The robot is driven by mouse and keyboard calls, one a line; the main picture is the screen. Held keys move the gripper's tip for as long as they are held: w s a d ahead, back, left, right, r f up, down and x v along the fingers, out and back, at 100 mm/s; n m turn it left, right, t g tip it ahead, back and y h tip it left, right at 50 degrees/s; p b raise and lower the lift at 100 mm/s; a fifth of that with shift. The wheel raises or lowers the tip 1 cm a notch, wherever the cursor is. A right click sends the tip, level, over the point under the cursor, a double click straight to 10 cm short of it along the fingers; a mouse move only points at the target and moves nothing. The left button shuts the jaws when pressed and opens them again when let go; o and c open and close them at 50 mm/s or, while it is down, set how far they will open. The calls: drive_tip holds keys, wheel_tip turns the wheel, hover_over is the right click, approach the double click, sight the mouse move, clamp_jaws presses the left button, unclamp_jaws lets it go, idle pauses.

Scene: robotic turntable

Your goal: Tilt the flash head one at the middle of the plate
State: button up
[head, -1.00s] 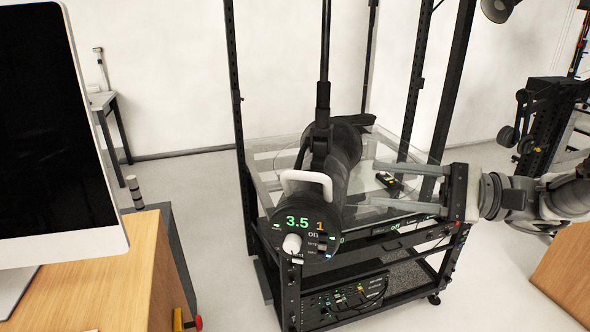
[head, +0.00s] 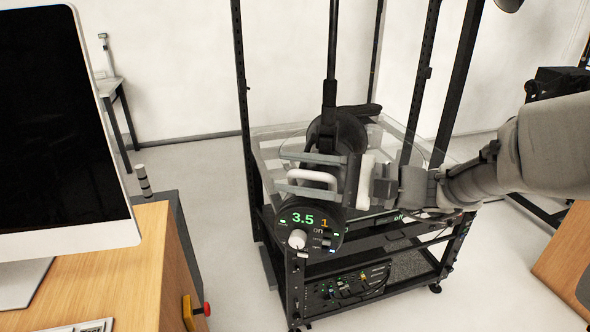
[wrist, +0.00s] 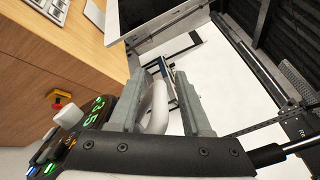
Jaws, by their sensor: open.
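The flash head (head: 309,218) is a black cylinder hanging from a vertical pole, with a lit panel reading 3.5 and a white knob on its front. Its white handle (head: 318,177) lies between the fingers of my gripper (head: 282,172), which is open. In the wrist view, the handle (wrist: 157,108) stands between the two grey fingers of my gripper (wrist: 162,75). I cannot tell whether either finger touches it. The clear plate (head: 268,142) is behind and below the head, partly hidden by it and my arm.
A black rack frame (head: 246,110) surrounds the plate, with upright posts and a control unit (head: 345,290) on its low shelf. A wooden desk (head: 150,260) with a monitor (head: 60,130) stands at the left. Floor shows between desk and rack.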

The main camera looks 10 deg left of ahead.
clamp_jaws()
drive_tip(key=shift+r, duration=0.2)
idle(1.1)
